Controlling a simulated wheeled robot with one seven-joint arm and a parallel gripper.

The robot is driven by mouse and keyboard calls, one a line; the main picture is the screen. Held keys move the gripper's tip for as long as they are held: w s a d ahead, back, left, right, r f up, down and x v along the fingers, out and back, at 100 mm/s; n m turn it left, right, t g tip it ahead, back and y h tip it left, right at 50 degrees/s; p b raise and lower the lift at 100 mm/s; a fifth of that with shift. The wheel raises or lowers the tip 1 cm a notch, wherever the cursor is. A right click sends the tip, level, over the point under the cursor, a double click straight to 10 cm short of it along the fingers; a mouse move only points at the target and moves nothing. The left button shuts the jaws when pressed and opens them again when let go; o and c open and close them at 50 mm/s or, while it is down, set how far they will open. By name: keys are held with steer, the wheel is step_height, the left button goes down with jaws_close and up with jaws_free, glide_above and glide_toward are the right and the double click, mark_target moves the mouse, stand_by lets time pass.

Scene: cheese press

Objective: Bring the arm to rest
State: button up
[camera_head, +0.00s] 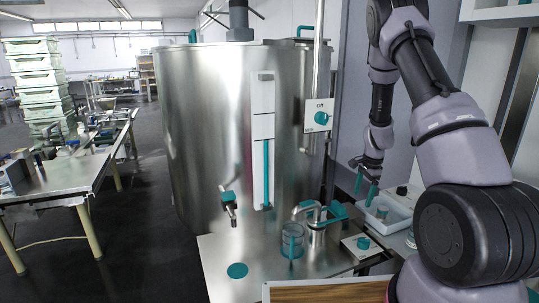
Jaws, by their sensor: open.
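My arm (460,140) reaches up from the lower right, bends over at the top and hangs down again. My gripper (366,189) points downward at the end of it, with teal fingers apart. It is above the left part of a white tray (401,212) on the right-hand counter. Nothing shows between the fingers. I cannot tell how high above the tray they are.
A large steel vat (205,130) stands left of my gripper, with a tap (229,205) on its front. A glass cup (292,240) and a metal pump-like fitting (317,222) stand on the steel table (225,265).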

steer(key=s+a+r+n+t+y, duration=0.1)
steer(key=s+a+r+n, duration=0.15)
steer(key=r, duration=0.65)
steer(key=s+a+r+n+t, duration=0.1)
steer(key=s+a+r, duration=0.15)
steer(key=r, duration=0.65)
steer(key=s+a+r+n+t+y, duration=0.1)
steer(key=s+a+r+n, duration=0.15)
steer(key=r, duration=0.55)
steer(key=s+a+r+n+t, duration=0.1)
steer(key=s+a+r+n, duration=0.1)
steer(key=s+r, duration=0.5)
steer(key=s+a+r+n+t, duration=0.2)
steer(key=s+r, duration=0.4)
steer(key=s, duration=0.8)
steer(key=shift+s+a+r+n+h, duration=0.15)
steer(key=shift+a+r+n+h, duration=0.25)
steer(key=shift+n, duration=0.4)
